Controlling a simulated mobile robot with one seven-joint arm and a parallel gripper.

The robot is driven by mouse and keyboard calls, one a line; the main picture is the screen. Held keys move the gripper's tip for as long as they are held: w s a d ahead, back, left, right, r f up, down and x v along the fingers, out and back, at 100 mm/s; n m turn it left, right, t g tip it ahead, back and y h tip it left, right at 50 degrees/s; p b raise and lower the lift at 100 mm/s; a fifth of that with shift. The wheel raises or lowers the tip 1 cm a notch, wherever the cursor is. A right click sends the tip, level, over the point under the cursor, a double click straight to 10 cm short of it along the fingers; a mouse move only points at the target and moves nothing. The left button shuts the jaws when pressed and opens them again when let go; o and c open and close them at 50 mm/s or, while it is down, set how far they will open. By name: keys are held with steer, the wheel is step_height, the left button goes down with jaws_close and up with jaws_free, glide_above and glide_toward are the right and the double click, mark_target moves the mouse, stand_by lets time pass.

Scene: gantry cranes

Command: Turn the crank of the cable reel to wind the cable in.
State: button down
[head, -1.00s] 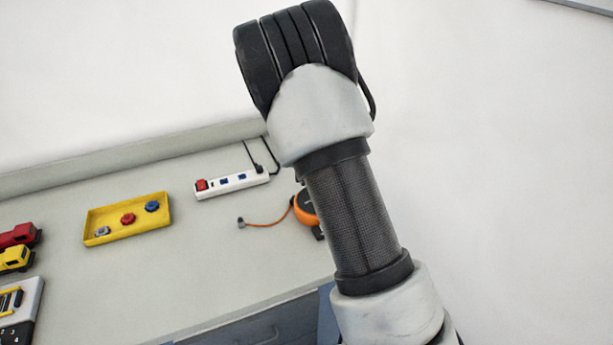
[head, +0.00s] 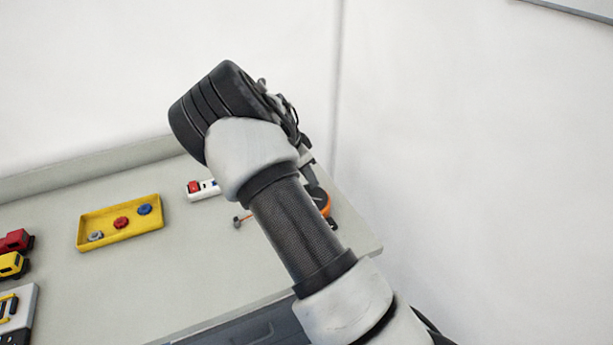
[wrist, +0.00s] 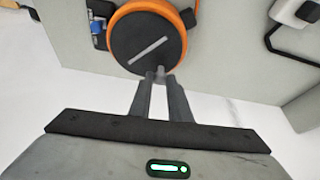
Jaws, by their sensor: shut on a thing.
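The cable reel (head: 325,205) is orange with a dark face and stands at the right end of the bench, partly hidden by my arm. In the wrist view its round dark face (wrist: 135,35) has an orange rim and a pale grey bar (wrist: 148,50) across it. My gripper (wrist: 159,80) is shut at the near edge of that face, on what looks like the small grey crank knob (wrist: 160,71). The fingertips hide most of the knob. In the head view my gripper (head: 311,180) is over the reel.
A white power strip (head: 205,189) with a red switch is partly behind my arm. The bench (head: 180,270) is clear in front. A wall rises behind.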

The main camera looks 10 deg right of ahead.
steer(key=shift+s+d+m+g, duration=0.1)
steer(key=shift+d+m+g, duration=0.15)
steer(key=shift+m, duration=0.55)
steer(key=c, duration=1.7)
jaws_free()
steer(key=shift+o, duration=0.2)
steer(key=w+v, duration=0.1)
steer(key=v, duration=1.6)
steer(key=shift+s+a, duration=0.15)
steer(key=shift+s, duration=0.2)
steer(key=shift+r, duration=0.15)
